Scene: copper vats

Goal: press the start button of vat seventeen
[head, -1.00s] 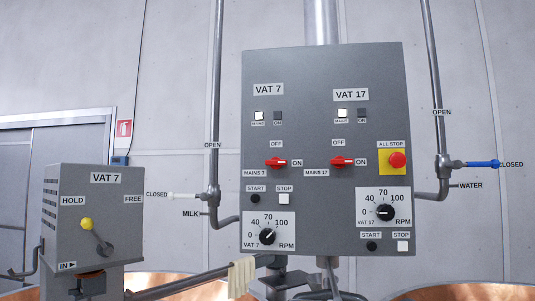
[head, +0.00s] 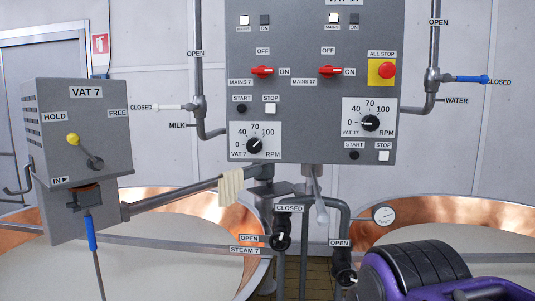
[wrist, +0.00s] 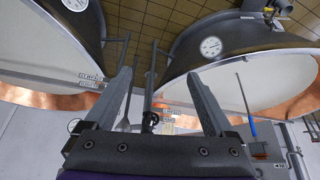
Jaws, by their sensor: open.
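The grey control panel (head: 310,90) hangs on a post in the head view. Vat 17's start button (head: 354,155) is a small round black knob under the word START at the panel's lower right. The white square stop button (head: 384,156) is just right of it, and the vat 17 speed dial (head: 370,123) is above. My gripper (wrist: 158,78) is open and empty in the wrist view, apart from the panel buttons. In the head view only my purple arm shows, at the lower right; the fingers are not in that view.
The red all-stop button (head: 386,70) and red vat 17 mains switch (head: 331,71) are higher on the panel. Vat 7's start button (head: 241,109) is at left. Pipes and valves (head: 283,240) stand below the panel. Copper vats (head: 450,212) lie on both sides.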

